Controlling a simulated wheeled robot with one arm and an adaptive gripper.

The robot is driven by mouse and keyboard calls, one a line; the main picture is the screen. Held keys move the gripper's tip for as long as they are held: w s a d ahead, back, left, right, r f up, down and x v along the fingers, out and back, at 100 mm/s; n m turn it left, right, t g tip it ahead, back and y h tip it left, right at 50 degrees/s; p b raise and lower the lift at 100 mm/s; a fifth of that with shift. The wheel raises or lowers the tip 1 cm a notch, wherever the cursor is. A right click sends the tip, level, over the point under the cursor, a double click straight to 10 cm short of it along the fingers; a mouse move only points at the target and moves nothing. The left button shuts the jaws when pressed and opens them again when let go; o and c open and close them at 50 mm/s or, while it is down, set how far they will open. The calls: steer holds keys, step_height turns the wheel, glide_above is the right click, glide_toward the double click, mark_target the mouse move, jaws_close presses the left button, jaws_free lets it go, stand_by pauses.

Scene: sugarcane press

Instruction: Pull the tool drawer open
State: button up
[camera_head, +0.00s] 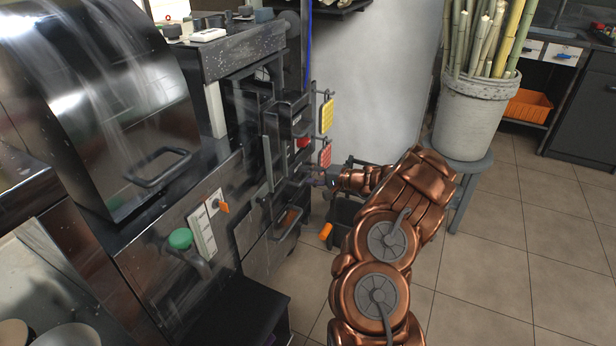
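My copper-coloured arm reaches forward from the bottom centre and bends left toward the press. My gripper (322,182) is at its far end, close to the right side of the press; it is small and dark there, and its fingers cannot be made out. The steel press (140,225) fills the left half. A panel with a curved handle (287,222) sits low on the press's right end, below and left of my gripper; I cannot tell whether it is the tool drawer.
A grey bucket of cane (472,115) stands on a stool (470,172) right of my arm. A dark bin (345,212) and an orange-handled object (326,232) are below the gripper. An orange crate (528,106) lies on a shelf. The tiled floor at right is clear.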

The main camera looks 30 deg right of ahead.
jaws_close()
stand_by(0.3)
stand_by(0.5)
